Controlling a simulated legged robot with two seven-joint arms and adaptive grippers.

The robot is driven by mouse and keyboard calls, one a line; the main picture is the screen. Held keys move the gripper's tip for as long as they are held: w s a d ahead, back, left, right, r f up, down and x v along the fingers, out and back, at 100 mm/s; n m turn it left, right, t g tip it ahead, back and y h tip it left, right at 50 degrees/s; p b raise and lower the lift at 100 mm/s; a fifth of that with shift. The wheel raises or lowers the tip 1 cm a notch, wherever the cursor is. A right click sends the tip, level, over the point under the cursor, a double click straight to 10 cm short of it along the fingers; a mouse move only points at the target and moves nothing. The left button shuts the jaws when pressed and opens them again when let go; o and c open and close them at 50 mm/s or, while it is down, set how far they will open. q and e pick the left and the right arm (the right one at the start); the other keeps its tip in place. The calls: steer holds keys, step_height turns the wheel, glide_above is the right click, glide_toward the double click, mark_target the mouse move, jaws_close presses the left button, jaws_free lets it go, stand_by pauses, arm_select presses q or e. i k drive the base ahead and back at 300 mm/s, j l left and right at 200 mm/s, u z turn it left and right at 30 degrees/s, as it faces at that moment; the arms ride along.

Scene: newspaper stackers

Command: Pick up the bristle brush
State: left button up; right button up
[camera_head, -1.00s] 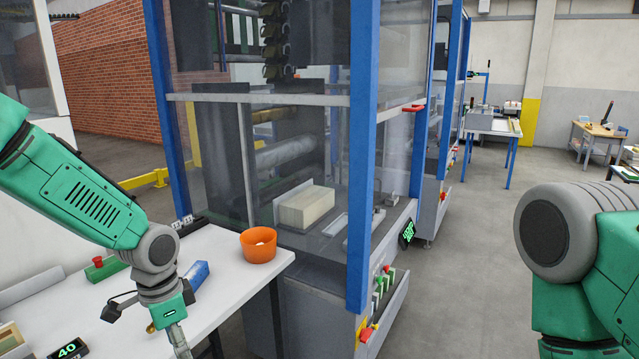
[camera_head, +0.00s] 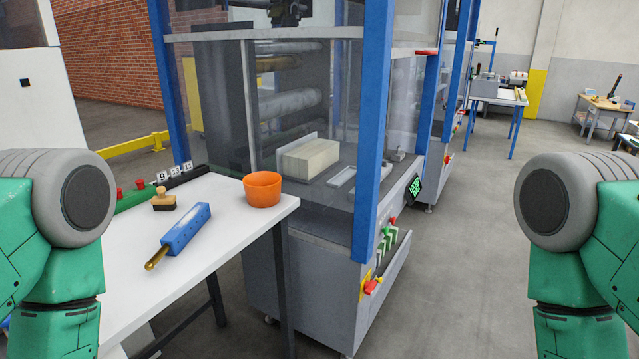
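On the white table (camera_head: 225,240), a long blue piece (camera_head: 187,228) with a bronze-coloured handle (camera_head: 157,258) lies flat and slanted, the handle towards the front left. Behind it stands a small wooden-knobbed block with a dark base (camera_head: 163,200). I cannot tell for sure which of these two is the bristle brush; no bristles can be made out. Only upper parts of my two arms show, at the left and right edges. Both grippers are out of view, and nothing on the table is touched by my visible arm parts.
An orange bowl (camera_head: 263,189) stands at the table's right corner. A green strip with red knobs (camera_head: 140,196) and numbered tags (camera_head: 174,173) line the back edge. A glass-fronted machine with blue posts (camera_head: 376,130) stands right behind the table. Open floor (camera_head: 450,280) lies to the right.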

mark_target(162, 202)
steer(key=i+l+u, duration=0.15)
steer(key=u, duration=0.65)
